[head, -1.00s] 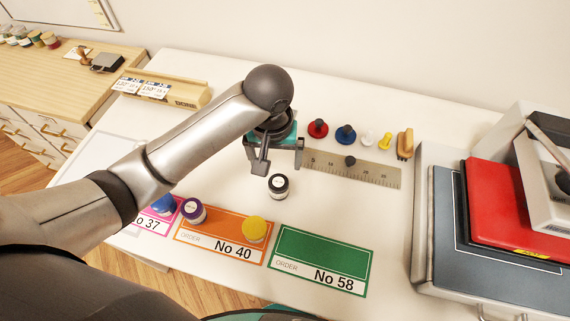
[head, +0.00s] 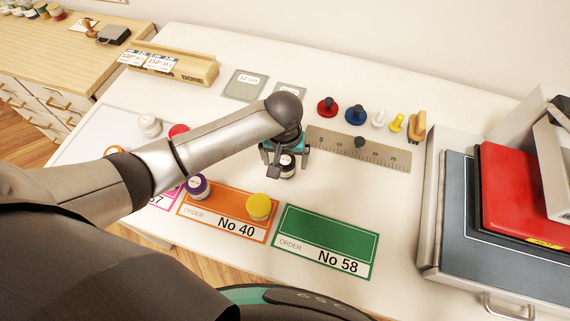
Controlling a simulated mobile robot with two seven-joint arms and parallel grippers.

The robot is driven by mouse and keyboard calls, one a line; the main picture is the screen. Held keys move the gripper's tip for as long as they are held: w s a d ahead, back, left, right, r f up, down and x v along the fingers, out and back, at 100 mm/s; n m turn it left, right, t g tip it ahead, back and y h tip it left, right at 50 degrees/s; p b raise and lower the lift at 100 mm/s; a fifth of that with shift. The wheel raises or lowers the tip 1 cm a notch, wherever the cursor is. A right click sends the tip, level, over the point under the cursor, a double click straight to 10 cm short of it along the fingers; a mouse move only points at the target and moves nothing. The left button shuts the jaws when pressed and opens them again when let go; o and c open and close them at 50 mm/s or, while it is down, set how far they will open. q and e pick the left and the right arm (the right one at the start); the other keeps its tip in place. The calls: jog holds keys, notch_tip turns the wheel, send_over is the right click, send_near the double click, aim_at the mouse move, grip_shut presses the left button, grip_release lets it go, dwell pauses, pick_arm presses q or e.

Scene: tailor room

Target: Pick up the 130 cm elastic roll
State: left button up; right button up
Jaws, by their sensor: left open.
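A small dark roll with a white label top (head: 286,168) stands on the white table, behind the green No 58 mat; its label is too small to read. My left gripper (head: 287,164) is open and pointing down over this roll, with the fingers on either side of it. I cannot tell whether they touch it. A purple roll with a white label (head: 198,187) and a yellow roll (head: 260,207) are on the orange No 40 mat (head: 228,229). My right gripper is out of view.
The green No 58 mat (head: 326,243) is empty. A metal ruler (head: 375,151) and several coloured knobbed pieces, such as a red one (head: 327,107), lie behind. A grey press-like device (head: 434,240) with a red pad (head: 520,190) fills the right. A wooden holder (head: 190,68) stands at back left.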

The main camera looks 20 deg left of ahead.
pick_arm(q)
jog(key=shift+w+f, duration=0.2)
jog(key=shift+f, duration=1.05)
jog(key=shift+c, duration=0.3)
jog(key=c, duration=1.4)
